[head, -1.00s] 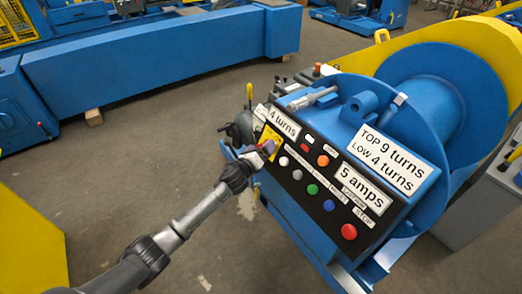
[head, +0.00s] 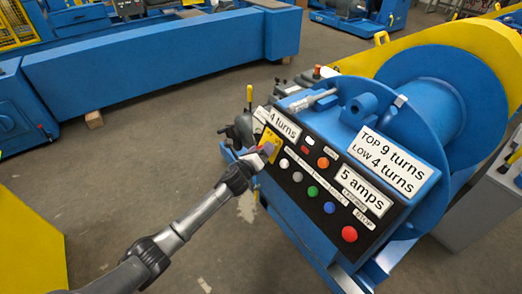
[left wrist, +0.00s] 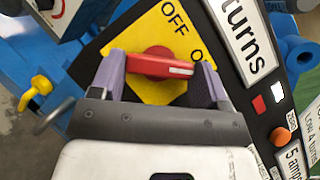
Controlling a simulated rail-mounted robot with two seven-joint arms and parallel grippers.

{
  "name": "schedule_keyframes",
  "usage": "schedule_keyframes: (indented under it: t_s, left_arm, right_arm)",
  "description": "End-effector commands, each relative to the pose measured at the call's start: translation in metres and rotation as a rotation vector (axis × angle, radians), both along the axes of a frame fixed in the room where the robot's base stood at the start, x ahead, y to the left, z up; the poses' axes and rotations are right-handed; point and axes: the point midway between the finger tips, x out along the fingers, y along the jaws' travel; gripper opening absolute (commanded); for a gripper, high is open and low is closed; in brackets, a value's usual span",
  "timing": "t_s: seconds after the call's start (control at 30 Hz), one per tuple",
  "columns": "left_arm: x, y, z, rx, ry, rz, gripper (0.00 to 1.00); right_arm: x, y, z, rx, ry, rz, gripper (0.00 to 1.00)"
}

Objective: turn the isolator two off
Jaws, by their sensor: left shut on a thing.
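A red rotary isolator handle (left wrist: 150,66) sits on a yellow plate (left wrist: 160,28) in the left wrist view. The plate reads OFF at the top, and a second word starting with O is partly hidden at the right. The handle lies nearly crosswise, its white-marked end towards that second word. My left gripper (left wrist: 157,78) is shut on the handle, one finger at each end. In the head view the left gripper (head: 266,149) is at the panel's upper left corner, covering most of the handle and part of the yellow plate (head: 270,138). No number on the isolator is readable.
The black panel (head: 318,205) carries several coloured buttons and white labels, close to the right of the gripper. A large blue drum (head: 425,100) stands behind it. A yellow knob (left wrist: 41,84) and a grey hook are left of the gripper.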

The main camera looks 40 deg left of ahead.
Motion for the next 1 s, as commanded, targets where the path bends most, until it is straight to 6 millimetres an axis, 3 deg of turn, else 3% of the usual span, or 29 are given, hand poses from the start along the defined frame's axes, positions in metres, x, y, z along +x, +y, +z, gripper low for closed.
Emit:
schedule_keyframes:
  t_s: [0.27, 1.0]
  left_arm:
    - [0.000, -0.001, 0.006, -0.074, 0.021, 0.037, 0.45]
    - [0.003, -0.004, 0.016, -0.646, 0.190, 0.338, 0.45]
  right_arm:
    - [0.000, 0.000, 0.022, 0.002, 0.000, -0.002, 0.00]
    - [0.000, 0.003, 0.150, 0.011, 0.000, -0.007, 0.00]
